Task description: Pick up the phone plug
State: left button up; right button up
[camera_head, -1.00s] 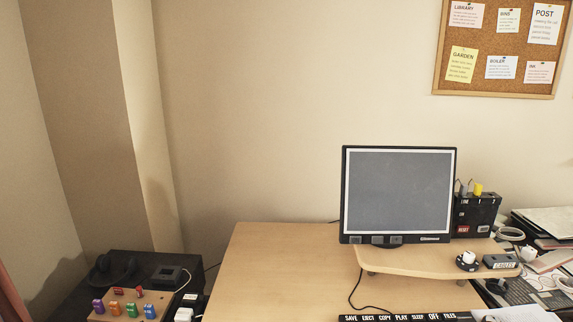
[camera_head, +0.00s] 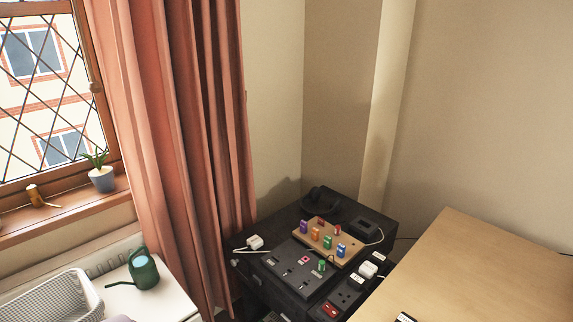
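A white plug (camera_head: 255,242) with a pale cable lies at the left edge of a black cabinet top (camera_head: 345,203). Another white plug (camera_head: 367,270) sits on a black socket strip (camera_head: 343,299) at the cabinet's right side, by the wooden desk. I cannot read which one is the phone plug. Neither of my grippers is in view.
A black telephone-like object (camera_head: 319,200) is at the cabinet's back. The wooden desk (camera_head: 480,275) is mostly bare at right. A green watering can (camera_head: 144,268) and a white rack (camera_head: 50,300) are at lower left, below the window sill. A red curtain (camera_head: 170,140) hangs beside the cabinet.

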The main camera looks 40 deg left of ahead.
aim_at(255, 242)
jog(key=u, duration=1.65)
